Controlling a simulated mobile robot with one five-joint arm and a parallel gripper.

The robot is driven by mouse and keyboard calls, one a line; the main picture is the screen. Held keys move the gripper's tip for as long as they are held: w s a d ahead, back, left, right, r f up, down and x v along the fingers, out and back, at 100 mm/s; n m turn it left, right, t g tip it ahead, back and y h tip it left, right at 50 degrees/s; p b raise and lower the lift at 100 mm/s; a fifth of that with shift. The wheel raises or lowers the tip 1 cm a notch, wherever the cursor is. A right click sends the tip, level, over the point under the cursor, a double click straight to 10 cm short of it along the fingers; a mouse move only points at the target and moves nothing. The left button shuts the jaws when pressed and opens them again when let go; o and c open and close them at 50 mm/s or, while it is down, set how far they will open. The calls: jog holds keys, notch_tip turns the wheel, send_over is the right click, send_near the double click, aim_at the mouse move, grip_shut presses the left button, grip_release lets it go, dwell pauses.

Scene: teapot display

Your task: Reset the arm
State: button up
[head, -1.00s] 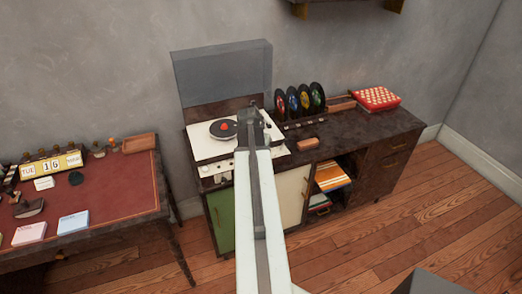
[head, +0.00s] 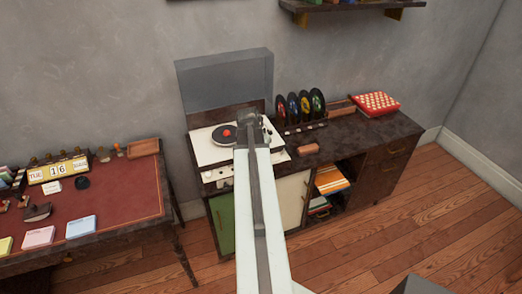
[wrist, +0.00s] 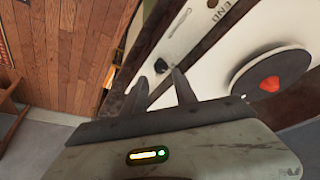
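My arm stretches up the middle of the head view, with its far end over the record player (head: 208,154). My gripper (wrist: 159,75) shows in the wrist view with its two dark fingers apart and nothing between them. In the head view the fingers are hidden or too small to make out. The wrist view also shows the record player's white deck (wrist: 205,35) and its dark disc with a red centre (wrist: 270,84) right of the fingers. I cannot tell whether the fingers touch the deck.
The record player, with its grey lid (head: 225,82) raised, stands on a dark cabinet (head: 375,145). Upright records (head: 318,105) and a red-and-white box (head: 376,103) stand right of it. A desk (head: 125,185) is at left, a wall shelf (head: 355,15) above. Wooden floor (head: 420,225) is clear at right.

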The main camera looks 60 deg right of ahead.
jog(key=p+v, duration=0.1)
jog(key=v, duration=0.1)
jog(key=shift+a+r, duration=0.15)
jog(key=shift+r, duration=0.2)
jog(key=w+a+n+t, duration=0.1)
jog(key=w+a+n, duration=0.3)
jog(key=w+a, duration=1.15)
jog(key=w+a+n+y, duration=0.1)
jog(key=w+a+n, duration=0.15)
jog(key=a, duration=0.75)
jog(key=w+a+n+y, duration=0.15)
jog(key=w+a, duration=0.25)
jog(key=a, duration=0.7)
jog(key=s+a+f+n+g+y, duration=0.1)
jog(key=s+a+n, duration=0.2)
jog(key=a, duration=0.5)
jog(key=s+a+n+y, duration=0.1)
jog(key=s+a+n, duration=0.2)
jog(key=a, duration=0.6)
jog(key=shift+a+f+n+g, duration=0.3)
jog(key=shift+f+n+g, duration=0.1)
jog(key=shift+n, duration=0.7)
